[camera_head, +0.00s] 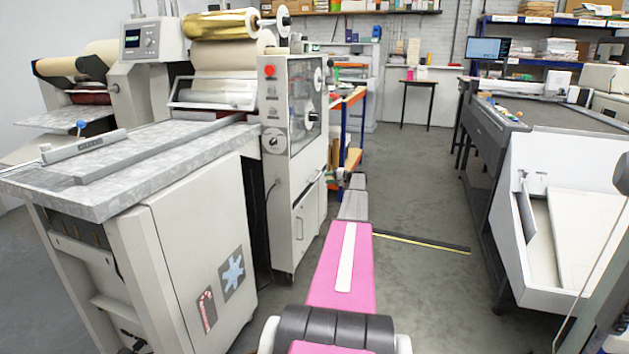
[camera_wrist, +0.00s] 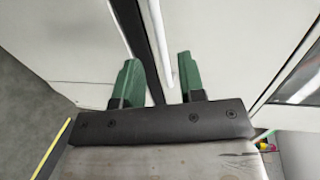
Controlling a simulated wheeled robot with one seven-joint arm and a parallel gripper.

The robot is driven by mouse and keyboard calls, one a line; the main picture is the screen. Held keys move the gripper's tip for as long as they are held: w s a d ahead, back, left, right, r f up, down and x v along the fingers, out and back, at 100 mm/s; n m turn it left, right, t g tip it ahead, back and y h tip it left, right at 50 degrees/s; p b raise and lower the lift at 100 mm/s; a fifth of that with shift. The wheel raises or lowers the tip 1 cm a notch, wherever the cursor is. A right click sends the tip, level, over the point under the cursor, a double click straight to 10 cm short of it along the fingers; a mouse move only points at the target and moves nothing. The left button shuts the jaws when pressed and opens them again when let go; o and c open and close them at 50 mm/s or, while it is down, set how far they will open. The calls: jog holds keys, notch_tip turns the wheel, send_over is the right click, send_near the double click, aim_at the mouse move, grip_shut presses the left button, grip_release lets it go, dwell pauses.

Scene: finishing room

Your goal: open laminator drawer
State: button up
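The laminator (camera_head: 290,110) stands at the left in the head view, a pale machine with a gold film roll on top. Its lower cabinet front (camera_head: 309,218) has a slim upright handle (camera_head: 299,228). My gripper (camera_head: 347,178) is at the far end of my pink and grey arm, to the right of the laminator; its fingers are too small to read there. In the wrist view my gripper (camera_wrist: 160,84) has two green fingers spread apart. A thin white bar (camera_wrist: 156,40) runs between them beside a dark gap, in front of pale panels. I cannot tell whether the fingers touch it.
A grey feed table (camera_head: 130,165) on a pale cabinet stands at the near left. A long dark-topped machine (camera_head: 540,115) with a white bin stands at the right. An orange and blue shelf (camera_head: 352,130) is behind the laminator. The grey floor (camera_head: 410,190) between is mostly open.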

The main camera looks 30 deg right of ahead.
aim_at(316, 178)
jog(key=x, duration=0.7)
jog(key=shift+w+a, duration=0.25)
jog(key=shift+w, duration=0.05)
grip_shut()
